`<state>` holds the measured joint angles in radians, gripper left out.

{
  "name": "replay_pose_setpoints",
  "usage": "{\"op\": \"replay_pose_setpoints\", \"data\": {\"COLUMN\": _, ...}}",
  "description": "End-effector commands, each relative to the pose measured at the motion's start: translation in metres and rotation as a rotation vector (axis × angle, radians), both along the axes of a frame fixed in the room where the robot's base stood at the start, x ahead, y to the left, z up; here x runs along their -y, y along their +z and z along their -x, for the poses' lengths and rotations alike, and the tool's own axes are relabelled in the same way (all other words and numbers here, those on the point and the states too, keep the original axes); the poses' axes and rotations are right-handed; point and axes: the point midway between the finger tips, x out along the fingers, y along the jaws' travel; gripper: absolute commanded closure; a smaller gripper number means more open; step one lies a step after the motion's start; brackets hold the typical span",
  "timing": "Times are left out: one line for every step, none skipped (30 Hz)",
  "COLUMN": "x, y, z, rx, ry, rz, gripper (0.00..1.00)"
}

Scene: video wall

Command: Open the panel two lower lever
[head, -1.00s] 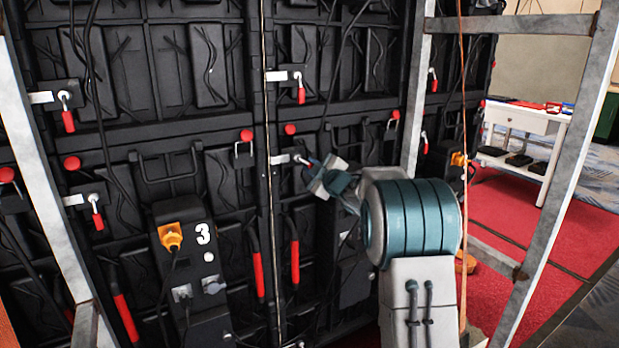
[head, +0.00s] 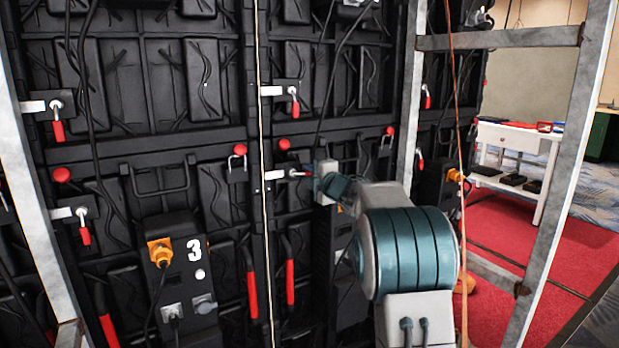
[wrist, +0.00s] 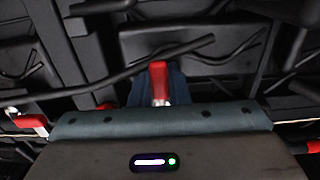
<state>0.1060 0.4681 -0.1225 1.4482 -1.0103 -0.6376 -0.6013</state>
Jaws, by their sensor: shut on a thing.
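The lower lever (head: 297,173) of the panel right of the number 3 box has a red handle. It points sideways to the right from its pivot beside a white latch plate (head: 274,175). My gripper (head: 318,180) comes from the right and is shut on the handle's outer part. In the wrist view the red handle (wrist: 158,82) shows in the middle, in front of my gripper body. The upper lever (head: 295,104) on the same panel hangs straight down.
Two more levers, upper (head: 58,128) and lower (head: 85,234), hang down on the left panel. Metal frame posts stand left (head: 30,160) and right (head: 565,150). Cables hang over the panels. A white table (head: 515,150) stands at the right on red carpet.

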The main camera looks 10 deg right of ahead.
Motion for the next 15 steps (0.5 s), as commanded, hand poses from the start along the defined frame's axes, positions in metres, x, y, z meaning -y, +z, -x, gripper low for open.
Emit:
{"op": "replay_pose_setpoints", "data": {"x": -0.0003, "y": -0.001, "z": 0.0001, "rx": 0.0, "ry": 0.001, "rz": 0.007, "gripper": 1.0}}
{"op": "replay_pose_setpoints", "data": {"x": -0.0003, "y": -0.0009, "z": 0.0001, "rx": 0.001, "ry": 0.001, "rz": 0.01, "gripper": 1.0}}
{"op": "replay_pose_setpoints", "data": {"x": -0.0003, "y": -0.0007, "z": 0.0001, "rx": 0.002, "ry": 0.001, "rz": 0.013, "gripper": 1.0}}
{"op": "replay_pose_setpoints", "data": {"x": -0.0003, "y": -0.0006, "z": 0.0001, "rx": 0.002, "ry": 0.001, "rz": 0.014, "gripper": 1.0}}
{"op": "replay_pose_setpoints", "data": {"x": -0.0003, "y": -0.0005, "z": 0.0001, "rx": 0.003, "ry": 0.001, "rz": 0.015, "gripper": 1.0}}
{"op": "replay_pose_setpoints", "data": {"x": -0.0002, "y": -0.0004, "z": 0.0001, "rx": 0.003, "ry": 0.001, "rz": 0.016, "gripper": 1.0}}
{"op": "replay_pose_setpoints", "data": {"x": -0.0003, "y": -0.0004, "z": 0.0001, "rx": 0.003, "ry": 0.001, "rz": 0.016, "gripper": 1.0}}
{"op": "replay_pose_setpoints", "data": {"x": -0.0003, "y": -0.0003, "z": 0.0001, "rx": 0.003, "ry": 0.001, "rz": 0.016, "gripper": 1.0}}
{"op": "replay_pose_setpoints", "data": {"x": -0.0003, "y": -0.0003, "z": 0.0001, "rx": 0.003, "ry": 0.001, "rz": 0.016, "gripper": 1.0}}
{"op": "replay_pose_setpoints", "data": {"x": -0.0003, "y": -0.0003, "z": 0.0001, "rx": 0.003, "ry": 0.001, "rz": 0.016, "gripper": 1.0}}
{"op": "replay_pose_setpoints", "data": {"x": -0.0003, "y": -0.0003, "z": 0.0001, "rx": 0.003, "ry": 0.001, "rz": 0.016, "gripper": 1.0}}
{"op": "replay_pose_setpoints", "data": {"x": -0.0003, "y": -0.0002, "z": 0.0001, "rx": 0.003, "ry": 0.001, "rz": 0.016, "gripper": 1.0}}
{"op": "replay_pose_setpoints", "data": {"x": -0.0003, "y": -0.0002, "z": 0.0001, "rx": 0.003, "ry": 0.001, "rz": 0.016, "gripper": 1.0}}
{"op": "replay_pose_setpoints", "data": {"x": -0.0003, "y": -0.0002, "z": 0.0001, "rx": 0.003, "ry": 0.001, "rz": 0.015, "gripper": 1.0}}
{"op": "replay_pose_setpoints", "data": {"x": -0.0003, "y": -0.0002, "z": 0.0001, "rx": 0.004, "ry": 0.001, "rz": 0.015, "gripper": 0.79}}
